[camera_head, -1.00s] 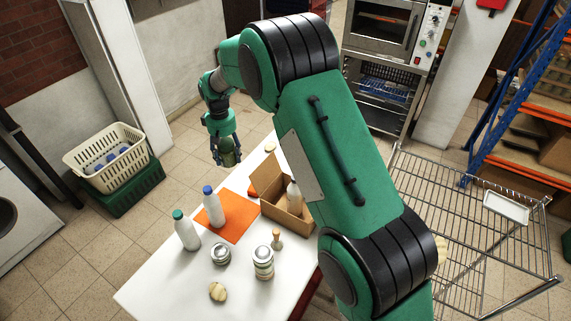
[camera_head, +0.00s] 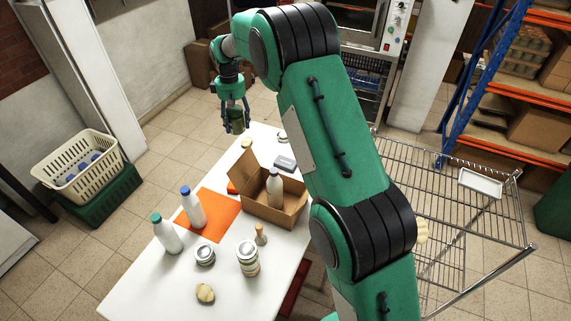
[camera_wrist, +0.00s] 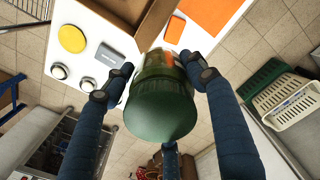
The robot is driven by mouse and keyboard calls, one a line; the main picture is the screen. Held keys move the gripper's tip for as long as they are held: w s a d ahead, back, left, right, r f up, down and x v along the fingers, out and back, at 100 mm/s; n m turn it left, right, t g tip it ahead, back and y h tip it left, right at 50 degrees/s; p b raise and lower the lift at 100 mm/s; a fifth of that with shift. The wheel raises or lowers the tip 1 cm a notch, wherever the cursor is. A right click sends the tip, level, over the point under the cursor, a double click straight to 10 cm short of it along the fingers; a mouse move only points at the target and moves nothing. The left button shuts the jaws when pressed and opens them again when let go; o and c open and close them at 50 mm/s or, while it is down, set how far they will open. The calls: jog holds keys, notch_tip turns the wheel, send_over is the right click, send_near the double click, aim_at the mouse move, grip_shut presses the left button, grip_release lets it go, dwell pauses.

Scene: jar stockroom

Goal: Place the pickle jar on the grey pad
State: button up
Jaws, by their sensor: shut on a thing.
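My gripper (camera_head: 236,112) is shut on the dark green pickle jar (camera_head: 237,122), held near the table's far end. In the wrist view the green jar (camera_wrist: 160,100) sits between my fingers, and its near end hides part of what lies below. A small grey rectangular item, apparently the grey pad (camera_head: 285,163), lies on the white table behind the cardboard box, to the right of the jar. It also shows in the wrist view (camera_wrist: 116,58) with faint lettering, and nothing stands on it.
An open cardboard box (camera_head: 257,208) holds a white bottle (camera_head: 274,186). An orange mat (camera_head: 220,211), a blue-capped bottle (camera_head: 193,209), a green-capped bottle (camera_head: 167,235), cans (camera_head: 248,262) and a wooden pestle-like object (camera_head: 261,235) occupy the near table. A wire rack (camera_head: 450,205) stands right.

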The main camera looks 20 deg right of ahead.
jog(key=n+b, duration=0.1)
send_over(286, 162)
notch_tip(286, 162, down, 20)
jog(key=shift+w, duration=0.2)
jog(key=shift+f+b, duration=0.4)
jog(key=shift+f, duration=2.65)
jog(key=shift+f, duration=1.9)
jog(key=o, duration=1.7)
jog(key=shift+s+f, duration=0.1)
jog(key=shift+f, duration=0.05)
